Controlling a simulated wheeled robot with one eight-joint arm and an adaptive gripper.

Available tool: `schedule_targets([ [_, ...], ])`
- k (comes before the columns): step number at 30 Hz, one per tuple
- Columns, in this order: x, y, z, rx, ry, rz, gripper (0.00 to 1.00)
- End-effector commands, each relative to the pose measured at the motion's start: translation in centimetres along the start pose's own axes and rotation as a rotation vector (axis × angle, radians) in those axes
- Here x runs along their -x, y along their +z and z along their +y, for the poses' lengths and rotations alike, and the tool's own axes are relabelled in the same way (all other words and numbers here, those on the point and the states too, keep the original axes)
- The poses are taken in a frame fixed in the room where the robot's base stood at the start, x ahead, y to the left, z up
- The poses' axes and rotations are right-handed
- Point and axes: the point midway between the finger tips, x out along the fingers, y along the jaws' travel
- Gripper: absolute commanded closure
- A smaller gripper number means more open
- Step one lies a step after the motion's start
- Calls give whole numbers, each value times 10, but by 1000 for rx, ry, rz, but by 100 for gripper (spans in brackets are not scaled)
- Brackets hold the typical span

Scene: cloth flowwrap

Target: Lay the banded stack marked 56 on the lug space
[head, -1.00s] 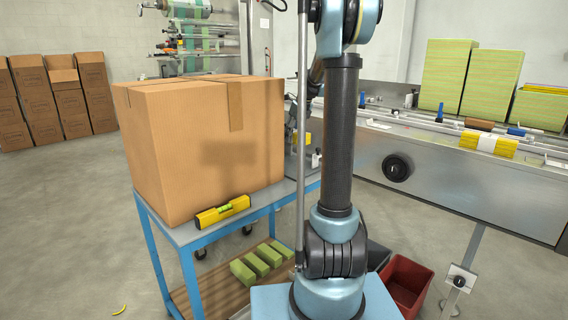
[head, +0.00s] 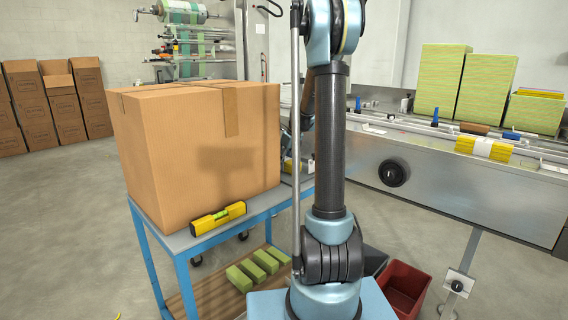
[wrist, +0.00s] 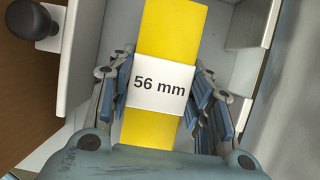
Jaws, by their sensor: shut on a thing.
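In the wrist view a yellow stack (wrist: 172,30) with a white band (wrist: 160,87) reading "56 mm" lies lengthwise between my fingers. My gripper (wrist: 162,92) is shut on it at the band, with blue-padded fingers on both sides. In the head view my arm hides most of the gripper; a small yellow patch (head: 287,165) shows beside the arm, behind the carton. Below the stack in the wrist view is a grey channel floor (wrist: 225,75) between pale walls. I cannot tell whether the stack touches it.
Another yellow stack with a white band (head: 483,147) lies on the steel machine (head: 450,180) at right. A red bin (head: 403,288) is on the floor.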

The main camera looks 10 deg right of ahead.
Motion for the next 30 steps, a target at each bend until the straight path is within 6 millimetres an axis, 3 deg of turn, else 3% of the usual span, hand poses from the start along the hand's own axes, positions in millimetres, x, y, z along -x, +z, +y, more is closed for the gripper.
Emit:
schedule_targets([
  [9, -1, -2, -1, -2, -1, 0, 75],
  [10, -1, -2, -1, -2, -1, 0, 47],
  [12, -1, -2, -2, -2, -1, 0, 34],
  [23, 0, -1, -2, -2, -1, 0, 34],
  [30, 22, -2, -2, -4, -1, 0, 34],
])
